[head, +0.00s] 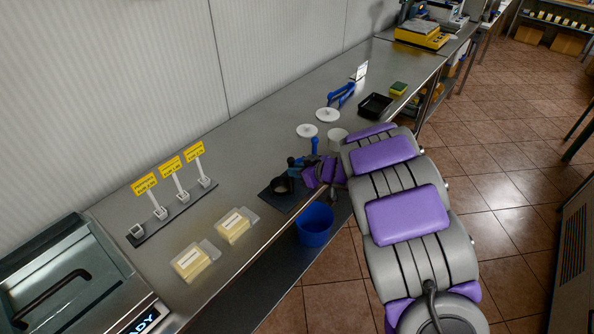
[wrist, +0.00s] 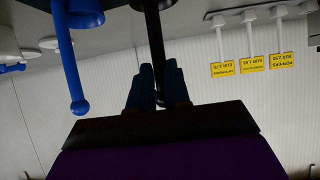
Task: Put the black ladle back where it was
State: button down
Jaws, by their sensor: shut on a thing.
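The black ladle's dark handle (wrist: 153,40) runs between the fingers of my gripper (wrist: 157,88) in the wrist view, its other end beyond the picture's top edge. My gripper (head: 298,162) is shut on this handle above the counter's front edge in the head view. Below and left of the fingers, a round black shape (head: 281,186), which looks like the ladle's bowl, is over a black mat (head: 267,199). I cannot tell whether it touches the mat. A blue utensil (head: 314,146) stands just behind the gripper; a blue handle also shows in the wrist view (wrist: 71,65).
White discs (head: 307,130), a white cup (head: 338,136) and a black tray (head: 375,105) are farther along the counter. A blue bucket (head: 314,226) is below the front edge.

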jog(key=c, duration=1.4)
grip_release()
jog(key=shift+a, duration=0.15)
jog(key=o, duration=0.3)
jog(key=shift+a+f, duration=0.15)
jog(key=shift+a, duration=0.35)
jog(key=s+d+r+m+t+h+p, duration=0.1)
jog(key=s+d+r+m+h, duration=0.1)
jog(key=s+d+r+h, duration=0.5)
jog(key=s+d+r+m+h+p, duration=0.1)
jog(key=d+r+m, duration=0.3)
jog(key=d, duration=0.7)
jog(key=s+d+r+m+t+h+p, duration=0.15)
jog(key=s+d+r+h, duration=0.3)
jog(key=d+r, duration=0.45)
jog(key=s+f+m+g, duration=0.3)
jog(key=s+g, duration=0.4)
jog(key=s, duration=1)
jog(key=s+a+g+y, duration=0.1)
jog(key=s+a+g, duration=0.1)
jog(key=s+a, duration=0.3)
jog(key=s+a+f+g+y, duration=0.1)
jog(key=s+a, duration=0.5)
jog(key=s, duration=0.8)
jog(key=shift+s+a+f+n+g+y, duration=0.15)
jog(key=shift+a+f+n+g+y, duration=0.15)
jog(key=shift+g+y, duration=0.6)
